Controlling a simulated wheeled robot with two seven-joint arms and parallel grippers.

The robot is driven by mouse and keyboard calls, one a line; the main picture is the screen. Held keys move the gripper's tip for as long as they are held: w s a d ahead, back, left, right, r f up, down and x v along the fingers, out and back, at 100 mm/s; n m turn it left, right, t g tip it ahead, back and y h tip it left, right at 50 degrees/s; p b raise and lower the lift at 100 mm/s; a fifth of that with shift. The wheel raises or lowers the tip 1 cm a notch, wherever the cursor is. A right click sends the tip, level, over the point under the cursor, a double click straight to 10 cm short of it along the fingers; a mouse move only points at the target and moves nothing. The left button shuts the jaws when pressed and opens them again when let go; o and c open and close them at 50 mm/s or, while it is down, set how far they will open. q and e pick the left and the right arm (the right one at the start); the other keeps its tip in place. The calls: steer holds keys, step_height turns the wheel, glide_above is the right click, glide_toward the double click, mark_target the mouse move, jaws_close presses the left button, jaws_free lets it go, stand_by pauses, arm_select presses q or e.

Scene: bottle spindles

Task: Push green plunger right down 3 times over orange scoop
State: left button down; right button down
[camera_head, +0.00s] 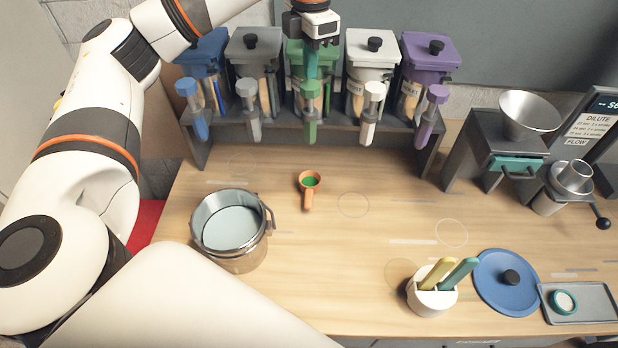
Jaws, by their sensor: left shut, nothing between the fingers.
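The green plunger (310,90) stands upright on the front of the green-lidded dispenser (296,62), in the middle of the rack. My left gripper (312,74) reaches in from the top left and points down in front of this dispenser. Its teal fingers are shut and empty, with the tips just over the plunger's top; I cannot tell if they touch it. The orange scoop (309,182) lies on the table below and in front of the green plunger's spout, with green material in its bowl. My right gripper is not in view.
Blue, grey, white and purple dispensers flank the green one on the dark rack (199,150). A metal pot (235,262) stands at the left front. A funnel stand (470,150) is at the right. A white cup (430,300) and blue lid (490,285) lie at the front right.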

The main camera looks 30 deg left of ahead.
arm_select(q)
steer(key=shift+r, duration=0.1)
step_height(320, 180, up, 6)
steer(key=p, duration=0.4)
steer(key=shift+p, duration=0.3)
stand_by(0.4)
